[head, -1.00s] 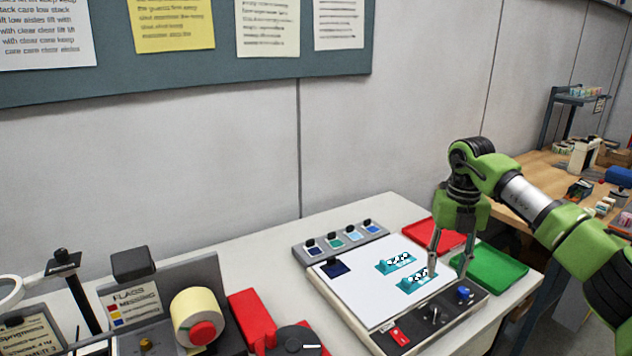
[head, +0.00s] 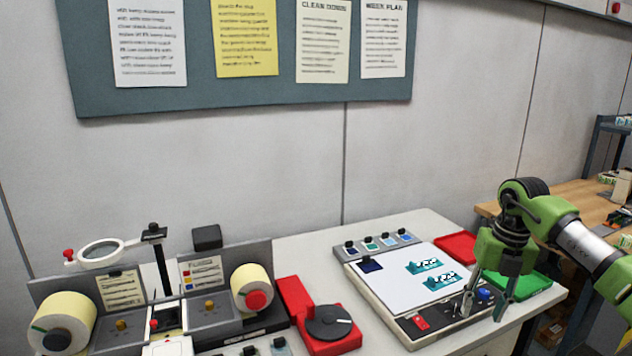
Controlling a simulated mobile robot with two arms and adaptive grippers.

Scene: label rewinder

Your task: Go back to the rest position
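My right gripper (head: 485,308) comes in from the right on a green arm. Its fingers point down, spread apart, with nothing seen between them. It hangs over the front right corner of the white inspection board (head: 400,290), in front of the green tray (head: 530,284). Two teal labels (head: 424,266) lie on the board, with a dark blue square (head: 371,265) at its upper left. My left gripper is not in the head view.
The label rewinder (head: 190,300) with two cream rolls stands at the left, beside a magnifier (head: 101,250). A red device with a black dial (head: 328,321) is in the middle. A red tray (head: 456,248) lies behind the green one. A wooden bench (head: 570,193) stands at the right.

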